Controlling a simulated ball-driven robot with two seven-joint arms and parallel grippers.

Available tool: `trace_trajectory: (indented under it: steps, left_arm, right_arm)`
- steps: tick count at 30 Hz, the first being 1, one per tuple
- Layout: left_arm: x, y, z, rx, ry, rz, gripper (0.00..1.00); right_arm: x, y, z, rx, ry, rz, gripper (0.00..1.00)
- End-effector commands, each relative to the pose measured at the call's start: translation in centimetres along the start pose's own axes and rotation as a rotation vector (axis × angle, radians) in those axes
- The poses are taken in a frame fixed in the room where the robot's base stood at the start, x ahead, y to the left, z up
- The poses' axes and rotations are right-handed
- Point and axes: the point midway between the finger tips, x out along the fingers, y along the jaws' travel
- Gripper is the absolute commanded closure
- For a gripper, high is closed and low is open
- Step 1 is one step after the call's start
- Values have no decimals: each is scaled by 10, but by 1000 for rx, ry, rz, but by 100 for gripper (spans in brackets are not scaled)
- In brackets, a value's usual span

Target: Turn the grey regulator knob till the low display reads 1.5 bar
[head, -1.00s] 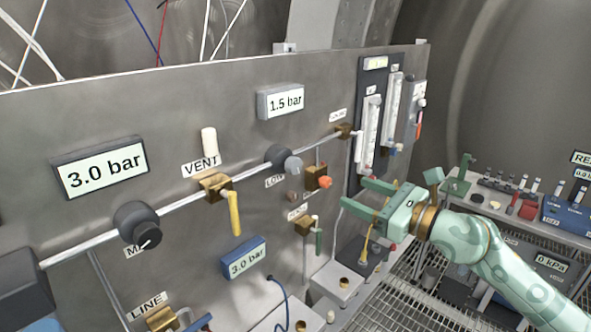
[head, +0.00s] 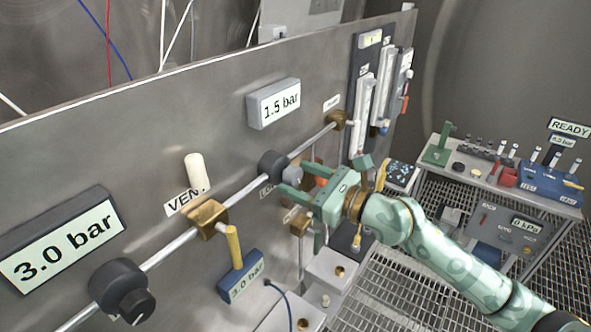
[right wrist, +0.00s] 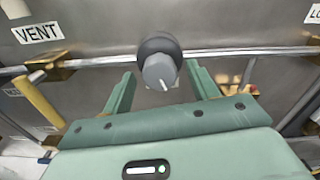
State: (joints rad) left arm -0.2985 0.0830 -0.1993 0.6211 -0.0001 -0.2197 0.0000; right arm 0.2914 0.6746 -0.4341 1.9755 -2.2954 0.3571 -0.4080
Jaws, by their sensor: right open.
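The grey regulator knob (head: 292,174) sits on a dark round body on the pipe, its LOW label partly hidden by my gripper. The low display (head: 281,105) above it reads 1.5 bar. My right gripper (head: 293,180) is open and empty at the knob. In the right wrist view the grey knob (right wrist: 158,70) lies between the lines of my two fingertips (right wrist: 162,74), with a gap on each side. Its white mark points down and slightly right. My left gripper is not in view.
A black knob (head: 132,303) and a large 3.0 bar display (head: 62,243) are at left. A bench with instruments (head: 500,180) stands at right.

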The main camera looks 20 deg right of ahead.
Motion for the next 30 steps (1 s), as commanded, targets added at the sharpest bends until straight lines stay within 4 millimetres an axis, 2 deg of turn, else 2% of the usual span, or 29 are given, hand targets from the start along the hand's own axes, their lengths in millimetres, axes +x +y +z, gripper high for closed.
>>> trace_trajectory:
  steps: [5, 6, 9, 11, 14, 19, 25, 26, 27, 28, 30]
  left_arm:
    - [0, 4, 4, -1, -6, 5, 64]
    - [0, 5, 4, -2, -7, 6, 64]
    - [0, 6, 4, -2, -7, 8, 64]
    - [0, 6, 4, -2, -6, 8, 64]
    - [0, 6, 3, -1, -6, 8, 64]
    - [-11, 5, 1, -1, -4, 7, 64]
    - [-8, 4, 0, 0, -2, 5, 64]
    - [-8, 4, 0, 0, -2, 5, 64]
    - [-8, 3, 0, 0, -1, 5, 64]
    - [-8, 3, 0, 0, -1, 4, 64]
    - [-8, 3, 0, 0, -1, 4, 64]
  right_arm:
    - [0, 0, 0, 0, 0, 0, 41]
    - [0, 0, 0, 0, 0, 0, 44]
    - [0, 0, 0, 0, 0, 0, 71]
    - [0, 0, 0, 0, 0, 0, 86]
    - [0, 0, 0, 2, 0, 0, 85]
    - [0, 0, 2, 104, 0, -1, 85]
    - [0, 0, 0, 106, 0, 0, 85]
    - [0, 0, 0, 106, 0, 0, 60]
    - [0, 0, 0, 106, 0, 0, 49]
    - [0, 0, 0, 106, 0, 0, 41]
    - [0, 0, 0, 105, 0, 0, 41]
